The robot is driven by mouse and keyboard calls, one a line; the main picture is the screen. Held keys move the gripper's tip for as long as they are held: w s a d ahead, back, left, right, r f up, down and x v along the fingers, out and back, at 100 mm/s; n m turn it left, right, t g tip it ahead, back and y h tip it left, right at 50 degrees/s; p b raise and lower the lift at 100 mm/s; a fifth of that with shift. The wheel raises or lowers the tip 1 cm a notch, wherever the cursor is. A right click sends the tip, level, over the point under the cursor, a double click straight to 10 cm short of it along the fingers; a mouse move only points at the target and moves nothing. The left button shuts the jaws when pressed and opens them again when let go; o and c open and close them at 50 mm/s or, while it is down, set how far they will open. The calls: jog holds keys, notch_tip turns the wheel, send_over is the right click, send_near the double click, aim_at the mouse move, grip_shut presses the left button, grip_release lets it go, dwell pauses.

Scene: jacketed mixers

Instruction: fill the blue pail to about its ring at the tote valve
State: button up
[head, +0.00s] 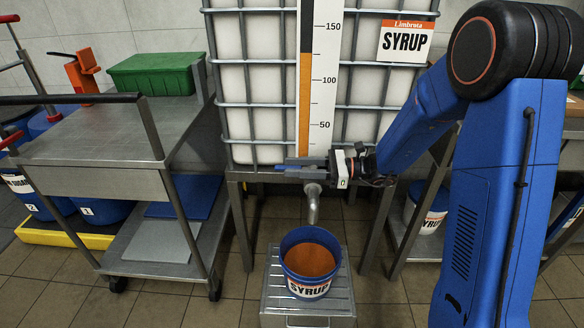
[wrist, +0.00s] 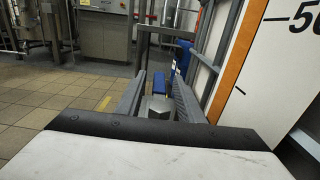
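The blue pail (head: 284,262) with a SYRUP label stands upright on a slatted metal stand. Orange-brown syrup (head: 310,260) covers its inside, its surface a little below the rim. I cannot make out the ring. The tote valve's spout (head: 313,200) points down over the pail, and I see no stream below it. My gripper (head: 300,167) is at the valve, its fingers on either side of the blue lever (head: 279,168), which points left. In the wrist view the lever (wrist: 161,86) lies between the spread fingers, with a narrow gap showing, beyond a metal hex part (wrist: 157,107).
The caged SYRUP tote (head: 255,90) with a level scale (head: 325,75) stands behind. A steel cart (head: 95,135) with a green box (head: 155,73) is at left. Another SYRUP pail (head: 424,216) sits on a low shelf at right. Tiled floor lies open around the stand.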

jog(key=shift+a, duration=0.6)
jog(key=shift+c, duration=0.6)
grip_shut()
jog(key=shift+s+n+g, duration=0.4)
jog(key=shift+n+g, duration=0.3)
jog(key=shift+g, duration=0.4)
jog(key=shift+s+n+g, duration=0.35)
jog(key=shift+n+g, duration=0.35)
jog(key=shift+g, duration=0.4)
jog(key=shift+o, duration=0.6)
grip_release()
jog(key=shift+r, duration=0.15)
notch_tip(320, 180, up, 10)
